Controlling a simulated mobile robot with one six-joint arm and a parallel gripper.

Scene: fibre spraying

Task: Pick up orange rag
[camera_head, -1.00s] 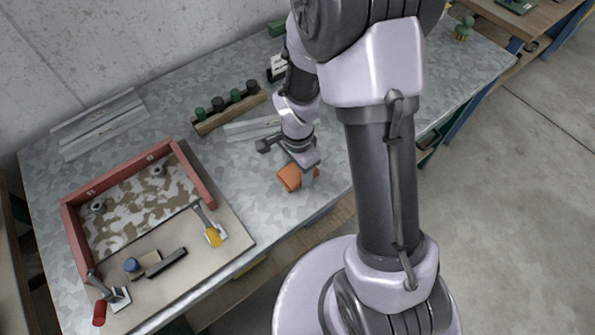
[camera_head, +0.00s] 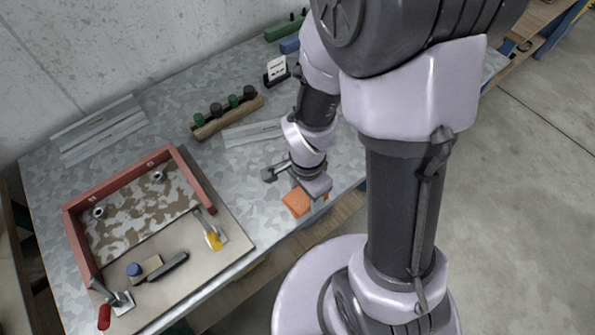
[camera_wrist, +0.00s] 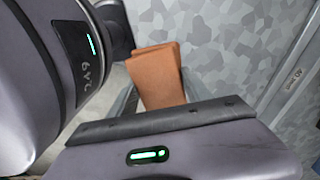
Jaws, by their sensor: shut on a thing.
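The orange rag (camera_head: 297,203) is a folded block of cloth at the front edge of the metal table, just below my gripper (camera_head: 313,198) in the head view. In the wrist view the rag (camera_wrist: 158,75) shows beyond the gripper body, with its lower end hidden behind it. My gripper is shut on the rag. The fingertips are mostly hidden in both views. I cannot tell whether the rag touches the tabletop.
A red-framed board (camera_head: 188,171) with clamps fills the table's left part. A wooden holder (camera_head: 226,119) with several green and dark knobs and a flat metal strip (camera_head: 252,134) lie behind the gripper. A small card stand (camera_head: 276,71) is at the back.

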